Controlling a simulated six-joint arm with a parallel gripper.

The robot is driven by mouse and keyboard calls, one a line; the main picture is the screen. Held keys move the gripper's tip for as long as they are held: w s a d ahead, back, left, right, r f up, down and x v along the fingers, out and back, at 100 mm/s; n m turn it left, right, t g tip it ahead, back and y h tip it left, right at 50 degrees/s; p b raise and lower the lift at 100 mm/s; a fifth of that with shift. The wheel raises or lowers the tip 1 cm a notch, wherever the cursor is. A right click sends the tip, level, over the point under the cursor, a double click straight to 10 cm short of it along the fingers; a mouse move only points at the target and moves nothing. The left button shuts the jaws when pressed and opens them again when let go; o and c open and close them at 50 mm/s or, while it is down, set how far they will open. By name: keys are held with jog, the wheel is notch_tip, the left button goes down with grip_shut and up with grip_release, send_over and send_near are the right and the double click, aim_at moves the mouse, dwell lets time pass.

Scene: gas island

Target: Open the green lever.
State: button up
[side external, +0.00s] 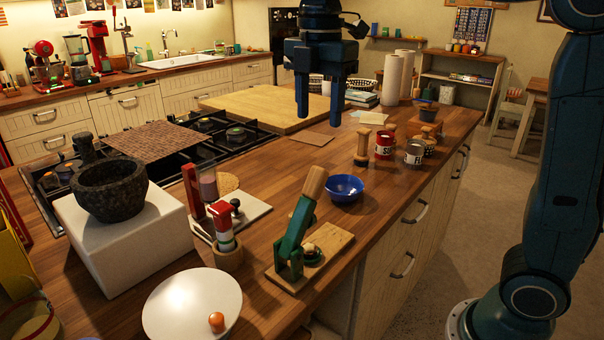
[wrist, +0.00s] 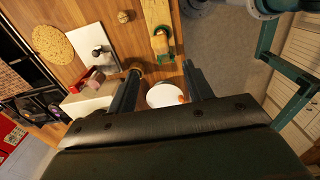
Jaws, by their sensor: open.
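The green lever (side external: 295,228) stands raised at a steep tilt on a small wooden board (side external: 336,244), near the island's right edge. Its light wooden handle (side external: 314,182) points up and a little right. In the wrist view the lever (wrist: 162,45) appears at the top middle, beyond the fingertips, with its board (wrist: 156,12) above it. My gripper (side external: 318,110) is open and empty, fingers pointing down, high above the island and clear of the lever. In the wrist view the two fingers of my gripper (wrist: 160,70) stand apart.
A blue bowl (side external: 344,188) sits behind the lever. A stone mortar (side external: 110,187) stands on a white block. Cans (side external: 385,146) stand further back. Bare wood (side external: 290,170) lies behind the lever.

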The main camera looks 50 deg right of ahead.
aim_at(317, 167)
notch_tip(317, 167, down, 14)
jog(key=shift+r, duration=0.15)
dwell(0.7)
grip_shut()
